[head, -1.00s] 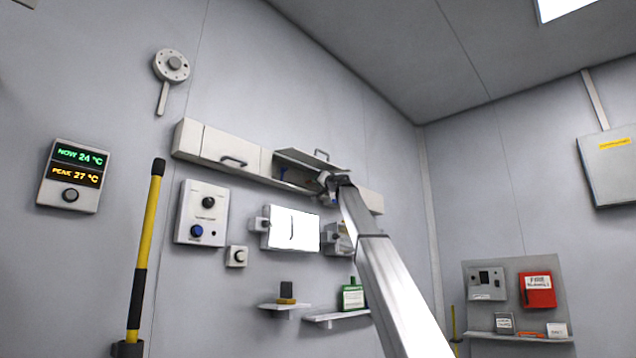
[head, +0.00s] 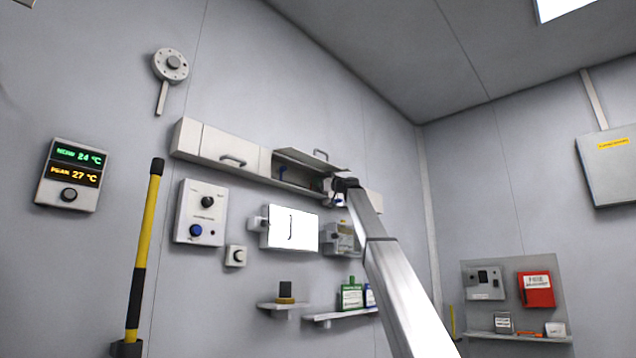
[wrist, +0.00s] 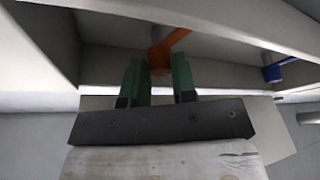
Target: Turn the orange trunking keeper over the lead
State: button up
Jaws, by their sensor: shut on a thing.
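The orange trunking keeper (wrist: 172,42) shows in the wrist view inside the open trunking (wrist: 225,75). Its arm slants up to the right from its lower end, which sits between the green fingertips of my gripper (wrist: 158,72). My gripper is shut on the keeper. A blue keeper (wrist: 280,68) is at the right of the wrist view, apart from my gripper; it also shows in the head view (head: 283,173). In the head view my gripper (head: 330,188) is at the right part of the trunking's open section. I cannot make out the lead.
The trunking's raised lid (head: 308,158) hangs above the opening. Below are a white screen (head: 290,229), a grey box (head: 342,240) and a shelf (head: 340,315) with bottles. A yellow-black pole (head: 145,255) stands left.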

jog(key=shift+n+g, duration=0.8)
jog(key=shift+n, duration=1.2)
jog(key=o, duration=0.9)
jog(key=shift+d, duration=0.15)
jog(key=v, duration=1)
jog(key=shift+d, duration=0.3)
